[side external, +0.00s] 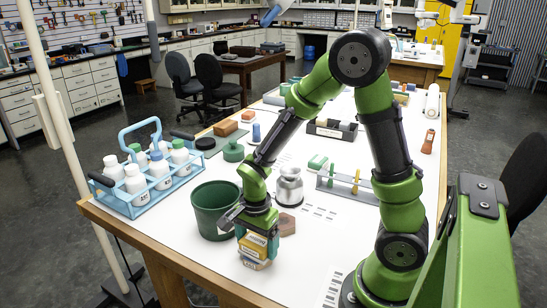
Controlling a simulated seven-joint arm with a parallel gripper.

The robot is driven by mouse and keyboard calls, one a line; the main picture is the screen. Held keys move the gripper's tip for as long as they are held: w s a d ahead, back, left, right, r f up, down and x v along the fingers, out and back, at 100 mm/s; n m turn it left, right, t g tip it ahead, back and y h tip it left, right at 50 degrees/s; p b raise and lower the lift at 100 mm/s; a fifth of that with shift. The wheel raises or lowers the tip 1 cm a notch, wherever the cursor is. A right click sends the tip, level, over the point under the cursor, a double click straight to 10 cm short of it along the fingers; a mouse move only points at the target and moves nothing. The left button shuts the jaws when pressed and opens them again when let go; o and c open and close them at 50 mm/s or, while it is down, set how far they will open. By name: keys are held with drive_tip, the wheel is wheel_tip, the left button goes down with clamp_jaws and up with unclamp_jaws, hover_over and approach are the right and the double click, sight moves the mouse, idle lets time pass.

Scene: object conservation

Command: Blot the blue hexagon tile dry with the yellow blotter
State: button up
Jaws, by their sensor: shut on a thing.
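My gripper (258,232) points down near the front left part of the white table and is shut on a yellow block with pale labels, which looks like the yellow blotter (256,246). The blotter is low, at or just above the table; I cannot tell whether it touches anything. Something with a pale label shows at its lower edge, too small to make out. I cannot make out the blue hexagon tile; it may be hidden under the blotter or gripper. A brownish hexagon tile (288,224) lies just right of my gripper.
A green bin (212,208) stands close left of my gripper. A silver canister (289,187) stands behind the brownish tile. A blue bottle carrier (150,192) with white bottles is at the left edge. A grey rack (345,186) stands to the right. The table's front is mostly clear.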

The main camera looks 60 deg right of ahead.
drive_tip(key=shift+r, duration=3.5)
